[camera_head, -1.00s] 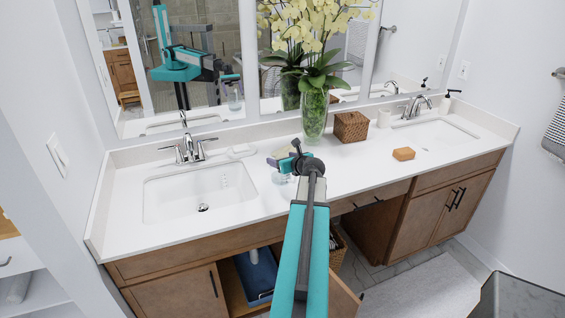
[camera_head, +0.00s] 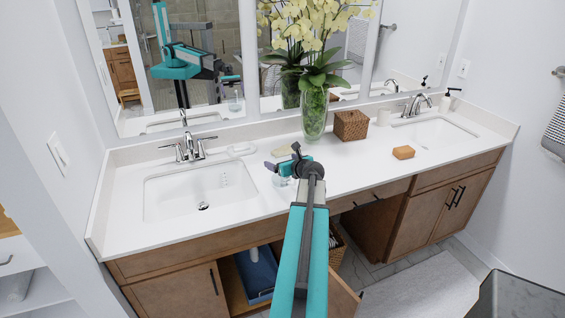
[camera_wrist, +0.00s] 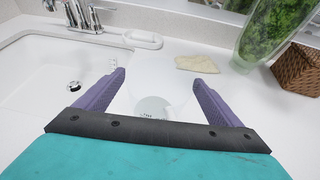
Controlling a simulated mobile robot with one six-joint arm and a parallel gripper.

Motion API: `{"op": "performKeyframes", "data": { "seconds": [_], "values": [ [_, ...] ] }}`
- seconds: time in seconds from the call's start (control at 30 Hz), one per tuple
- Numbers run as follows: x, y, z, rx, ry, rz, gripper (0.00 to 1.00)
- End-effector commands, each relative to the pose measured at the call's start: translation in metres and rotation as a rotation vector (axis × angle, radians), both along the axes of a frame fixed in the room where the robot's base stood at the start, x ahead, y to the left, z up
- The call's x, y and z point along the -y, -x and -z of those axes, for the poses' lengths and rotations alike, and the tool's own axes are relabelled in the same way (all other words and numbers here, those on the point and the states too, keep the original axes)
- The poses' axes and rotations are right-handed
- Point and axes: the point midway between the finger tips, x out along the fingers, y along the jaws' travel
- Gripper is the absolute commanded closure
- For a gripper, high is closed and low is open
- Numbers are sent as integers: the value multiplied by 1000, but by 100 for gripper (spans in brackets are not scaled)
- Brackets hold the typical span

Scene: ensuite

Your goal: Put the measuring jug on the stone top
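The clear measuring jug (camera_wrist: 152,107) shows in the wrist view between the two purple fingers of my gripper (camera_wrist: 158,80). It is see-through, so its outline is faint; its round base and small markings are visible. The fingers are spread wide, with no clear contact on the jug. In the head view the jug (camera_head: 281,181) appears low at the white stone top (camera_head: 240,226), just right of the left basin, with my gripper (camera_head: 276,167) just over it. My gripper and arm partly hide it there; base contact is hard to make out.
A pale yellow soap or sponge (camera_wrist: 197,64) lies behind the jug, and a white dish (camera_wrist: 142,39) is by the faucet. A glass vase of orchids (camera_head: 314,112) and a woven box (camera_head: 351,125) stand behind to the right. The left basin (camera_head: 190,190) is close by.

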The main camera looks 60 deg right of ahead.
Motion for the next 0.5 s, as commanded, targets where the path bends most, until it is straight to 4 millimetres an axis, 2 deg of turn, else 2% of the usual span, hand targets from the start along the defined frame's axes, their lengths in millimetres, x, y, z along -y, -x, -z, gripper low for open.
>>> {"op": "performKeyframes", "data": {
  "seconds": [0.23, 0.5],
  "values": [
    [0, 0, -3, 0, 0, 0, 12],
    [-10, 14, -8, 0, 0, 0, 12]
  ]
}}
